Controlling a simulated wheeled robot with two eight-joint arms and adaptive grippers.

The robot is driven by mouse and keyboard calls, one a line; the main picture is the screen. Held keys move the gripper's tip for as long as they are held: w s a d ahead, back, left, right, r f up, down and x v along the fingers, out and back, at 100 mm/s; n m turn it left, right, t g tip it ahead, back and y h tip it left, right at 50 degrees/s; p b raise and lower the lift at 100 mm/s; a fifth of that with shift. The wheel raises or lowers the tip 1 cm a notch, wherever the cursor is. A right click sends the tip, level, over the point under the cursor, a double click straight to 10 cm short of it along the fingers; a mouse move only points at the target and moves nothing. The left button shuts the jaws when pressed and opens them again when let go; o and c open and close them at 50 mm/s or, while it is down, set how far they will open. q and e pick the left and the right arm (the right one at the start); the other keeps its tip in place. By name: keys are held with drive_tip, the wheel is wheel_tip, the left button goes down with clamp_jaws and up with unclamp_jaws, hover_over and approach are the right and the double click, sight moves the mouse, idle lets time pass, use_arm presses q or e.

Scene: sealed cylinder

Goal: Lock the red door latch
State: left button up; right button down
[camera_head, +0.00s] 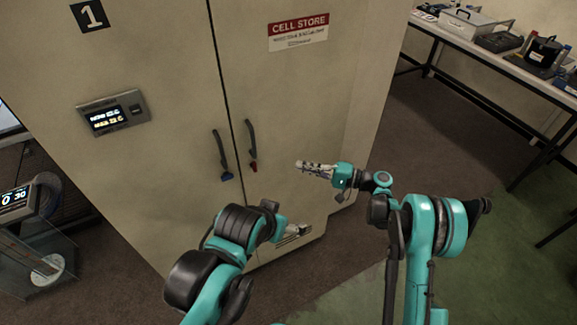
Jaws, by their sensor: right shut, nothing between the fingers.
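The red door latch (253,166) is a small red piece at the lower end of the dark handle (249,138) on the right cabinet door (300,85). A blue latch (227,176) sits under the matching handle on the left door (160,60). My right gripper (299,164) is shut and empty, its fingers pointing left toward the red latch, with a gap between them in the picture. My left gripper (306,229) is lower, in front of the cabinet's bottom part, partly behind its own wrist; its fingers are too small to read.
A display panel (106,116) is on the left door and a CELL STORE sign (298,30) on the right one. A bench (500,60) with equipment stands at the upper right. A scale-like device (25,225) is at the left edge. Floor right of the cabinet is clear.

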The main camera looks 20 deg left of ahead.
drive_tip(key=b, duration=0.3)
approach(253, 161)
drive_tip(key=w+a, duration=0.1)
drive_tip(key=w+a+f, duration=0.1)
drive_tip(key=w+a, duration=0.1)
drive_tip(key=shift+w+f, duration=0.1)
drive_tip(key=shift+f, duration=0.05)
drive_tip(key=shift+s+a, duration=0.9)
drive_tip(key=shift+s+a+b, duration=0.4)
drive_tip(key=shift+s+a, duration=0.05)
drive_tip(key=shift+s, duration=0.1)
drive_tip(key=shift+r, duration=0.2)
drive_tip(key=shift+r+n+h+p, duration=0.15)
drive_tip(key=shift+n+h+p, duration=0.25)
drive_tip(key=shift+p, duration=0.05)
drive_tip(key=shift+s+r+n+h+p, duration=0.1)
drive_tip(key=shift+r+n+h+p, duration=0.05)
drive_tip(key=shift+n+h+p, duration=0.5)
